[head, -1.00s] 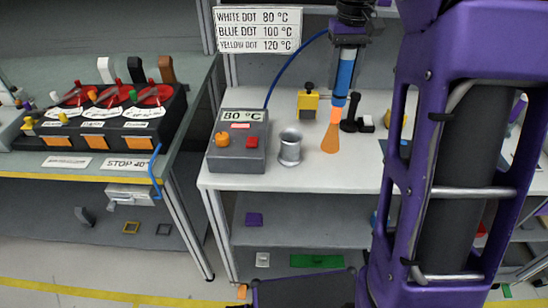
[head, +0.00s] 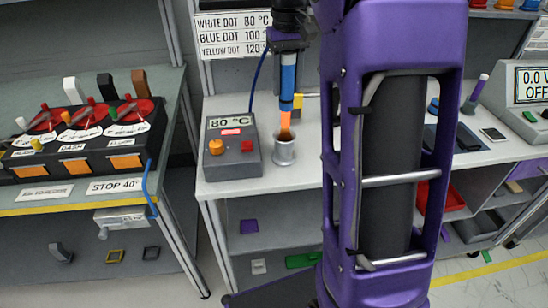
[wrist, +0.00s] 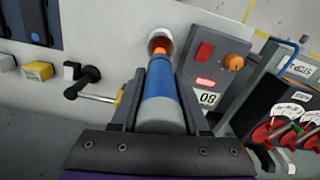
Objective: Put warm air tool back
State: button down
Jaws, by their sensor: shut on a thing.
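The warm air tool has a blue and grey body (head: 288,75) and an orange nozzle (head: 286,123). My gripper (head: 288,45) is shut on the tool's body and holds it upright, nozzle down. The nozzle tip is at the mouth of the metal cup-shaped holder (head: 284,152); how deep it reaches is unclear. In the wrist view, my gripper (wrist: 163,95) has a finger on each side of the blue body (wrist: 162,82), and the nozzle points into the holder's opening (wrist: 160,35). A blue hose runs from the tool towards the grey control box (head: 232,160), which reads 80 °C.
A sign (head: 232,36) with dot colours and temperatures hangs behind. A yellow block (head: 298,104) stands behind the tool, partly hidden. My purple arm covers the bench's middle. A second bench (head: 70,195) with red dials is at the left.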

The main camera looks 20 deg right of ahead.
aim_at(285, 126)
notch_tip(285, 126, down, 10)
jog(key=shift+b, duration=0.95)
jog(key=shift+f, duration=0.2)
jog(key=shift+c, duration=2)
grip_release()
notch_tip(285, 126, up, 12)
jog(key=shift+r+p, duration=0.2)
jog(key=shift+p, duration=0.9)
